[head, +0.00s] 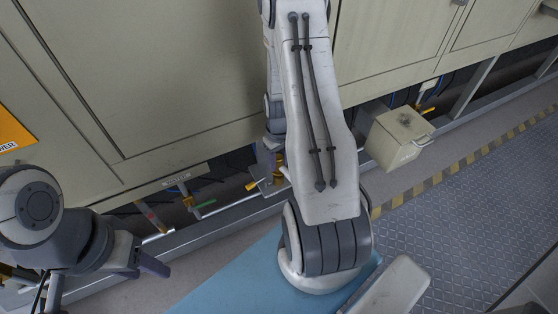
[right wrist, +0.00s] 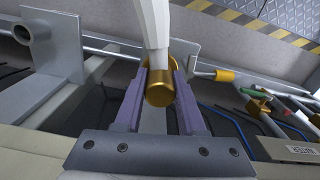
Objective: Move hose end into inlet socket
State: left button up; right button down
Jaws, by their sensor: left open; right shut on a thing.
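The hose end is a brass cylinder (right wrist: 160,92) on a white hose (right wrist: 153,22) in the right wrist view. My right gripper (right wrist: 161,76) is shut on it, with a purple finger on each side. In the head view my own right arm hides most of that gripper and the hose end. A grey round tube stub (right wrist: 22,34) stands on a metal plate at the upper left of the right wrist view; I cannot tell whether it is the inlet socket. My left gripper (head: 150,264) is open at the lower left of the head view, away from the hose.
Beige furnace panels (head: 150,70) stand along the back. Below them run a metal rail (head: 225,210) and valves with coloured handles (head: 206,204). Yellow-black striped floor edging (head: 440,176) borders open metal flooring (head: 480,215).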

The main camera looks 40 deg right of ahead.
jog(key=shift+f, duration=0.15)
jog(key=shift+f, duration=0.25)
jog(key=shift+f, duration=0.4)
dwell(0.4)
jog(key=shift+f+b, duration=0.35)
jog(key=shift+c, duration=2.1)
grip_release()
jog(key=shift+r, duration=0.15)
